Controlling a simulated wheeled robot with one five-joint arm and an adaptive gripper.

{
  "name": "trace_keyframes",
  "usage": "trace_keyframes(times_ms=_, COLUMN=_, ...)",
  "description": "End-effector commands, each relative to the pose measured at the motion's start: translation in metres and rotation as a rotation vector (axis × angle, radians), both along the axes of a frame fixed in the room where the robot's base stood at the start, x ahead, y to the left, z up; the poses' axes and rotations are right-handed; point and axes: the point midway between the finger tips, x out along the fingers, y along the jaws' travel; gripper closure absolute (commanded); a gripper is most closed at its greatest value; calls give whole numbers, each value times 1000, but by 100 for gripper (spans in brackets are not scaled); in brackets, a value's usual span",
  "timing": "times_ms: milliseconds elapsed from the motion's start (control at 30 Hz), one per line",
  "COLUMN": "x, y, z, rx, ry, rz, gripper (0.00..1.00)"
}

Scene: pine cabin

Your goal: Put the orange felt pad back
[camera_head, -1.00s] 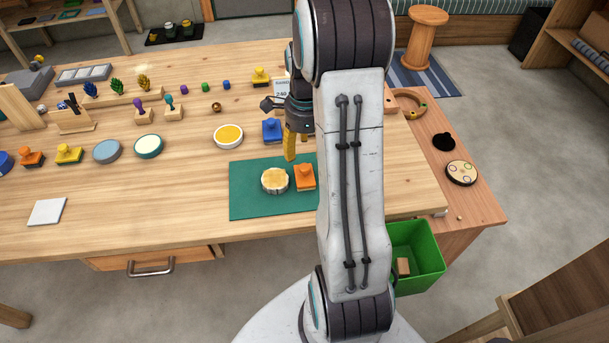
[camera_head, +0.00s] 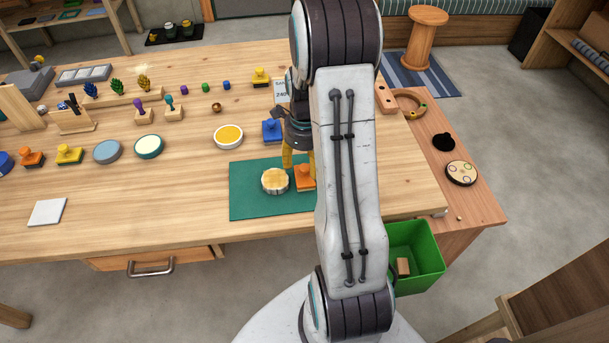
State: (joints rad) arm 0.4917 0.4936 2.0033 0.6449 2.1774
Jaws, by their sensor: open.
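An orange block with a knob on top (camera_head: 304,182) sits on the green mat (camera_head: 245,205), partly hidden by my arm; it may be the felt pad, though I cannot tell. My gripper (camera_head: 300,160) is open, with yellow fingers low around the block's knob; whether they touch it I cannot tell. A round pale disc with a yellow-orange top (camera_head: 275,181) lies on the mat left of the block. A similar orange knobbed block (camera_head: 31,158) stands at the far left of the table, beside a yellow one (camera_head: 69,153).
A blue knobbed block (camera_head: 271,131) stands just behind the mat, close to my gripper. A yellow-topped round dish (camera_head: 228,136) is to its left. A white tile (camera_head: 47,212) lies front left. A green bin (camera_head: 415,255) is below right. The front middle table is clear.

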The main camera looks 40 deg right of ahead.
Motion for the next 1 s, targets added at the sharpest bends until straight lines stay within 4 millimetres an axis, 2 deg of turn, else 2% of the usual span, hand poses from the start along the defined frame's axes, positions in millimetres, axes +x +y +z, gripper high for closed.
trace_keyframes(times_ms=100, x=-1, y=1, z=-14, rx=2, ry=3, rz=0, gripper=43)
trace_keyframes(times_ms=233, x=-1, y=1, z=-24, rx=1, ry=2, rz=1, gripper=43)
trace_keyframes(times_ms=600, x=0, y=1, z=-27, rx=0, ry=0, rz=1, gripper=43)
trace_keyframes(times_ms=1000, x=0, y=1, z=-26, rx=0, ry=0, rz=1, gripper=79)
